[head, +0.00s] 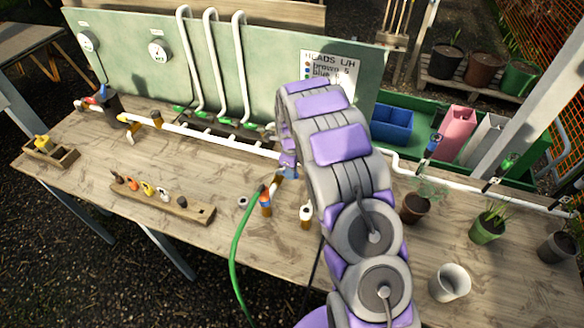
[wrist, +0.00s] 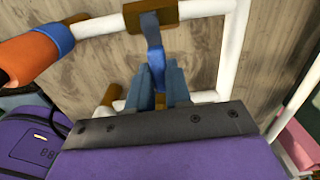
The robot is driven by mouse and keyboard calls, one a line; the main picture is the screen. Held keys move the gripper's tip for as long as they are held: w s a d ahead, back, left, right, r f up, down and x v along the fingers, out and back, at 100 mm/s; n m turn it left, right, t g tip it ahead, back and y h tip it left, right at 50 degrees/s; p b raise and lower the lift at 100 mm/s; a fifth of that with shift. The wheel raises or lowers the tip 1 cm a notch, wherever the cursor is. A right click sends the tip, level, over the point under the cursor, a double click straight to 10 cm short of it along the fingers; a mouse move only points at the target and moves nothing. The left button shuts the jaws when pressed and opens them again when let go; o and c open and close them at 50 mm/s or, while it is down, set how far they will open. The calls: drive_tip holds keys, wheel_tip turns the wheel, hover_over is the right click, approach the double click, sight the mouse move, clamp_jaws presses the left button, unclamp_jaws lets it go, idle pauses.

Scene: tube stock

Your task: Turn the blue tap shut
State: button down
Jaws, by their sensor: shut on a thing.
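The blue tap (wrist: 152,40) has a blue lever on a brass-coloured body, set in a white pipe (wrist: 205,9). The lever points down in the wrist view, roughly across that pipe. My gripper (wrist: 158,82) is shut on the lever, with a grey-blue finger on each side. The lever's lower end is hidden between the fingers. In the head view my arm reaches down to the pipe at the middle of the bench, and my gripper (head: 289,165) is mostly hidden behind the arm.
An orange cylinder with a blue collar (wrist: 35,52) is close on the left in the wrist view. A green hose (head: 237,250), a wooden rack (head: 190,208) and several pots, including a white one (head: 449,283), stand around. The bench's left front (head: 85,185) is fairly clear.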

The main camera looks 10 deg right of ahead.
drive_tip(key=shift+m, duration=0.3)
drive_tip(key=c, duration=1)
unclamp_jaws()
drive_tip(key=shift+a, duration=0.15)
drive_tip(key=shift+c, duration=0.2)
drive_tip(key=shift+r, duration=0.1)
wheel_tip(320, 180, up, 17)
drive_tip(key=p, duration=0.1)
